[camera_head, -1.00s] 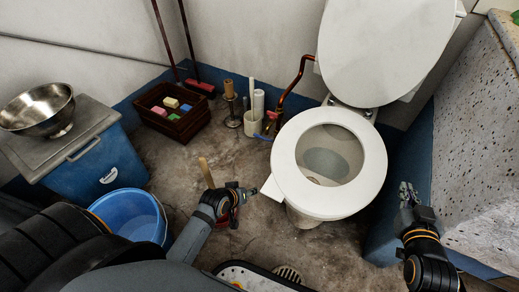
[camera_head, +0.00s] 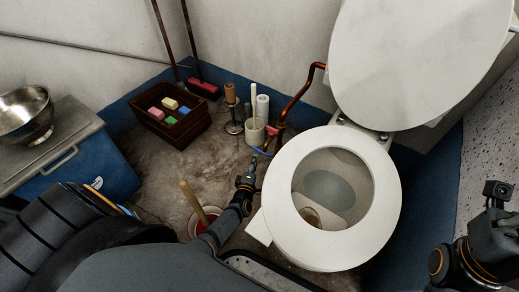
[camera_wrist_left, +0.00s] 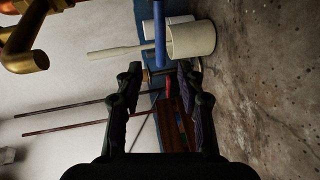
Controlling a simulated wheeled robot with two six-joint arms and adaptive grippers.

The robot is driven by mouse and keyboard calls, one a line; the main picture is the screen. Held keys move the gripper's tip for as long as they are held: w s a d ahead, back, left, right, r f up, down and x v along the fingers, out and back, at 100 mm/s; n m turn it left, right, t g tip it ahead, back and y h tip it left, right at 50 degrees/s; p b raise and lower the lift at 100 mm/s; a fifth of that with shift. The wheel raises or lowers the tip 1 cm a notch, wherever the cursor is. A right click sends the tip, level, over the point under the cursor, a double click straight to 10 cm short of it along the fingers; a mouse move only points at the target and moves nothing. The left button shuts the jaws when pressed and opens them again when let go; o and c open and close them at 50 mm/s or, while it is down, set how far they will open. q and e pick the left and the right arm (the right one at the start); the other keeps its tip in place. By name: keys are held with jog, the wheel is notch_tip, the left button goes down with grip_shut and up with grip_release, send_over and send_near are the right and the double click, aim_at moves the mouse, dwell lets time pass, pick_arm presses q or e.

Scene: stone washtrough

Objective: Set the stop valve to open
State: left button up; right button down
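The stop valve's blue lever (camera_head: 262,152) sits low on the copper pipe (camera_head: 300,92) left of the toilet. In the left wrist view the blue lever (camera_wrist_left: 160,35) points down the picture, just beyond the fingertips and roughly centred between them. Brass pipework (camera_wrist_left: 25,60) shows at upper left there. My left gripper (camera_head: 252,168) is close to the lever, its two fingers apart with nothing between them in the wrist view (camera_wrist_left: 158,75). I cannot tell whether it touches the lever. My right arm is at the right edge; its fingers cannot be made out.
The white toilet (camera_head: 280,205) stands with lid raised, right of my left gripper. A white holder (camera_head: 255,132) with a brush is behind the lever. A plunger (camera_head: 193,203), a brown crate (camera_head: 187,134) and a blue cooler (camera_head: 105,165) stand to the left. Bare floor lies between.

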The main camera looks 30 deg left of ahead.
aim_at(258, 151)
pick_arm(q)
jog(key=b+x, duration=0.3)
jog(key=x, duration=0.5)
jog(key=shift+w+f+b, duration=0.15)
jog(key=shift+w+b, duration=0.05)
jog(key=shift+b, duration=0.15)
grip_shut()
